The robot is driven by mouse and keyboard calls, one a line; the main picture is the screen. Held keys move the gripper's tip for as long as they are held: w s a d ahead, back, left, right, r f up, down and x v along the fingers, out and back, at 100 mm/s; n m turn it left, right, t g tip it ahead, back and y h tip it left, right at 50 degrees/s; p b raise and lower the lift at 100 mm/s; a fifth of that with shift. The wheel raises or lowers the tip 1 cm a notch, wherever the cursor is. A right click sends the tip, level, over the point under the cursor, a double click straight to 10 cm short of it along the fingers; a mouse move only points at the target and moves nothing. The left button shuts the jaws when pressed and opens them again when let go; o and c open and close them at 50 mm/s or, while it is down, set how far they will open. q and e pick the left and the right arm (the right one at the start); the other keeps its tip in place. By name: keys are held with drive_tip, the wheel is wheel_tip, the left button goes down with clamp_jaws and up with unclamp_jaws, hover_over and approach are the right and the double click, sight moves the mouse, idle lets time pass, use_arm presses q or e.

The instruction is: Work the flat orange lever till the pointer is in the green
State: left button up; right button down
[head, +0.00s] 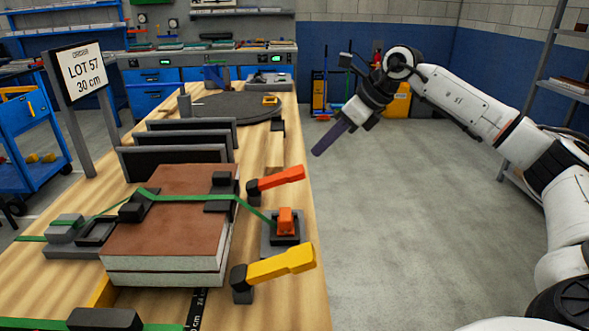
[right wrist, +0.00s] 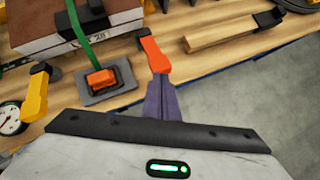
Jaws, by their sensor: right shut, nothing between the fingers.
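An orange-red lever (head: 275,180) on a dark block stands at the right edge of the workbench; it also shows in the right wrist view (right wrist: 154,52). An orange buckle-like handle (head: 286,220) sits on a grey plate at the end of the green strap, and shows in the wrist view (right wrist: 101,79). A round white gauge (right wrist: 10,118) is cut by the left edge of the wrist view; its pointer is too small to read. My right gripper (head: 318,152) is shut and empty, its purple fingers above the floor, beyond the bench edge and apart from the levers. My left gripper is not in view.
A yellow lever (head: 280,263) stands nearer than the orange handle. A brown-topped panel stack (head: 170,220) lies under the green strap (head: 190,197). Dark upright panels (head: 175,160) stand behind it. The floor right of the bench is clear.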

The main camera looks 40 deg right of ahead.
sight(296, 171)
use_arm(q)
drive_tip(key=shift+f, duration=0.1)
use_arm(e)
drive_tip(key=shift+w+a+r, duration=0.1)
drive_tip(key=shift+a, duration=0.05)
drive_tip(key=b+x, duration=0.2)
drive_tip(key=x, duration=0.4)
drive_tip(key=shift+w+a+f, duration=0.1)
drive_tip(key=shift+w+f, duration=0.1)
drive_tip(key=shift+f, duration=0.2)
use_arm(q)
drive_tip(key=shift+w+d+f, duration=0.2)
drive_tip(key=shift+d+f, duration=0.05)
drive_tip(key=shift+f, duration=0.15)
use_arm(e)
drive_tip(key=shift+f, duration=0.15)
